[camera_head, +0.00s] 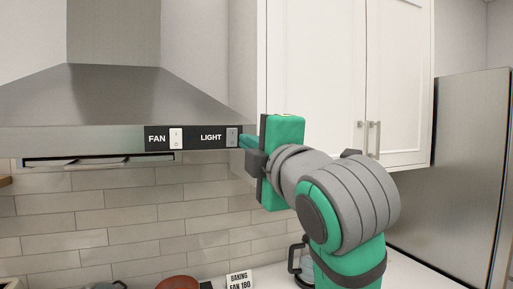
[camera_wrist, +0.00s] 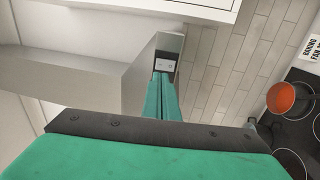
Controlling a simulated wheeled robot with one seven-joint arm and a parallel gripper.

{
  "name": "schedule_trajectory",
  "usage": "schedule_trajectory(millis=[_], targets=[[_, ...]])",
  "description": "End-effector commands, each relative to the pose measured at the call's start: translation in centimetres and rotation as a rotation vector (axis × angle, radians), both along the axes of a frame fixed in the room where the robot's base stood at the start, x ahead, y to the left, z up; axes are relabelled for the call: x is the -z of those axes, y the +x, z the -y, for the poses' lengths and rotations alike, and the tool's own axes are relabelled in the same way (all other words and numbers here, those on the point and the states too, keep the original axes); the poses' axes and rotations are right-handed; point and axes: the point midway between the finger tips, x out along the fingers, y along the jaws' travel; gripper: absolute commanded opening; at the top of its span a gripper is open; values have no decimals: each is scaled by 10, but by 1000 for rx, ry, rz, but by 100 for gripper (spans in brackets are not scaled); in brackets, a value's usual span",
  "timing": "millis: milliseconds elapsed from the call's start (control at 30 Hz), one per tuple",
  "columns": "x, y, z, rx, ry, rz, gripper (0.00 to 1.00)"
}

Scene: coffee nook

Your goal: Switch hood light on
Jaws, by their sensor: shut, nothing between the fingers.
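The steel range hood (camera_head: 60,100) has a dark switch panel (camera_head: 188,138) on its front edge, marked FAN and LIGHT. The light switch (camera_head: 232,138) is a grey rocker at the panel's right end. The fan switch (camera_head: 176,139) is a white rocker further left. My gripper (camera_head: 242,141) is shut and empty, its green fingertips right beside the light switch; I cannot tell whether they touch it. In the wrist view the shut fingers (camera_wrist: 162,80) point at the end of the hood (camera_wrist: 167,45), with a pale switch plate just past their tips. No lamp glow shows.
A white cabinet (camera_head: 310,65) stands right of the hood, close behind my gripper. A steel fridge (camera_head: 450,170) is at the far right. Below are the tiled wall, a glass jug (camera_head: 302,262), a small sign (camera_head: 239,281) and an orange pan (camera_wrist: 283,97) on the hob.

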Motion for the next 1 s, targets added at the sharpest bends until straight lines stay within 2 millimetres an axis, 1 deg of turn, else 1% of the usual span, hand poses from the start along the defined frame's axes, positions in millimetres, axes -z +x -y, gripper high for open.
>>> schedule_trajectory(millis=[33,200,300,433,600,1000], targets=[[-1,9,-4,-2,2,-3,0],[-5,38,-13,-2,1,-2,0],[-7,53,-18,-2,0,-2,0],[-9,66,-22,0,0,-2,0],[-11,74,-24,0,0,0,0],[-12,76,-25,0,-3,-5,0]])
